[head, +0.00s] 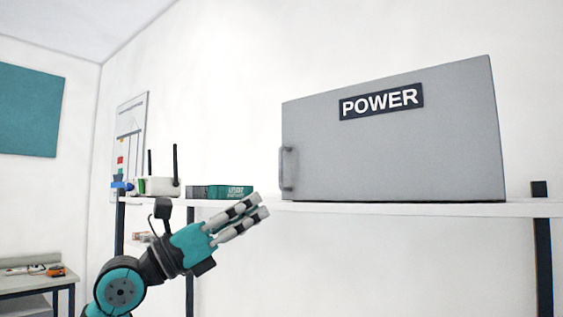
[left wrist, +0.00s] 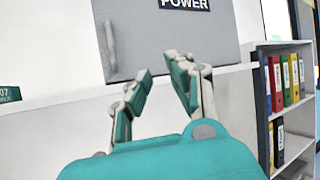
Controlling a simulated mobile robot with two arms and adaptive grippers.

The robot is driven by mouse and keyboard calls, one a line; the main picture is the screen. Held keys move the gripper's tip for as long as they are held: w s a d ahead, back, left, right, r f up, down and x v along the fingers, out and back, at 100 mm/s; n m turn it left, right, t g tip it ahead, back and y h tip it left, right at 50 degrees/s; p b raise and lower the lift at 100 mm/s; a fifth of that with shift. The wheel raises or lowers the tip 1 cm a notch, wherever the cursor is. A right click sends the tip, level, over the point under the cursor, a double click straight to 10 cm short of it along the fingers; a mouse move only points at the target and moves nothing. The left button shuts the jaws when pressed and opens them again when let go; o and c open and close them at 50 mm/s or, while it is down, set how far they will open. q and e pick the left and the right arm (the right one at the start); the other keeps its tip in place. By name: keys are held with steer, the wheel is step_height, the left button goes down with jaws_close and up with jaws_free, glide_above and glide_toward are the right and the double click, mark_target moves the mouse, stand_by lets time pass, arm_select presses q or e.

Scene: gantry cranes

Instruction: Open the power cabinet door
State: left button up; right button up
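The grey power cabinet (head: 390,155) stands on a white shelf, its door shut, with a dark POWER label (head: 381,101). A vertical bar handle (head: 286,168) sits at the door's left edge. My left gripper (head: 257,206) is in front of the shelf, below and left of the handle, apart from it. In the left wrist view its fingers (left wrist: 160,68) are open with nothing between them. There, the cabinet (left wrist: 165,40) is beyond the fingertips and the handle (left wrist: 111,45) is left of them. My right gripper is not in view.
The white shelf (head: 400,209) runs under the cabinet. A green box (head: 220,192) and a white router (head: 158,186) stand on it to the left. A shelf with several coloured binders (left wrist: 285,80) is at the right in the left wrist view.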

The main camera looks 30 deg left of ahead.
mark_target(281, 182)
arm_select(q)
steer(key=s+a+r+n+t+y, duration=0.1)
steer(key=s+a+r+n+y, duration=0.1)
steer(key=a+r+y, duration=0.35)
steer(key=p+x, duration=0.3)
steer(key=x, duration=0.2)
steer(key=f+p+x, duration=0.1)
steer(key=p+x, duration=0.2)
steer(key=x, duration=0.3)
steer(key=w+a+p+x, duration=0.1)
steer(key=p+x, duration=0.2)
steer(key=x, duration=0.2)
steer(key=shift+w+f, duration=0.1)
steer(key=shift+f, duration=0.15)
jaws_close()
